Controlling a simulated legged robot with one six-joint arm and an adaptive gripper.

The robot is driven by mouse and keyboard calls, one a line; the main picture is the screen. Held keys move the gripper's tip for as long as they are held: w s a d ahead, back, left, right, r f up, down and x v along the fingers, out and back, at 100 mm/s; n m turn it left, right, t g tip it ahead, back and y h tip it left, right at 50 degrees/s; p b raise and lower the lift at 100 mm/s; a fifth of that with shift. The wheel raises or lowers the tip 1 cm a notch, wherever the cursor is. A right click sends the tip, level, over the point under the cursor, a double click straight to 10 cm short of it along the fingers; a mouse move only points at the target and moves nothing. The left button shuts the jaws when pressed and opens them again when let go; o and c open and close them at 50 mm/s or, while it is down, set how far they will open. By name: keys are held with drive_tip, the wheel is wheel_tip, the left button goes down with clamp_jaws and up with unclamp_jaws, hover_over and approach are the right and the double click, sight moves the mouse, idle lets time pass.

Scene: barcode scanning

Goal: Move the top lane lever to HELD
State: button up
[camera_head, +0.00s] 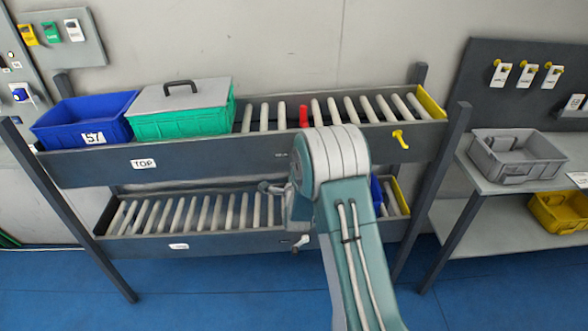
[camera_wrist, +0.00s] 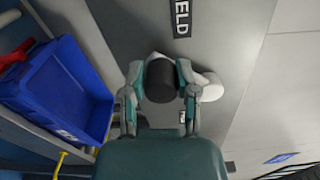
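The top lane (camera_head: 215,158) is the upper roller shelf with the TOP label (camera_head: 144,164). In the wrist view, a lever with a black round knob (camera_wrist: 160,80) and a white base (camera_wrist: 208,87) sits on a grey panel. A black label (camera_wrist: 181,17) above it reads "ELD", its first letter cut off. My gripper (camera_wrist: 160,75) has one finger on each side of the black knob, both appearing to touch it. In the head view my arm covers part of the top lane's front, and the gripper's hold is hidden there.
A blue crate (camera_head: 60,122) marked 57 and a green crate (camera_head: 180,124) with a grey lid stand on the top lane. A red roller piece (camera_head: 303,116) and a yellow lever (camera_head: 401,139) are farther right. A side table with a grey tray (camera_head: 480,165) stands right.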

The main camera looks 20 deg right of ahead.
drive_tip(key=shift+o, duration=1.2)
drive_tip(key=shift+f, duration=0.15)
drive_tip(key=v, duration=1.2)
drive_tip(key=shift+w+r, duration=0.1)
drive_tip(key=shift+r, duration=0.1)
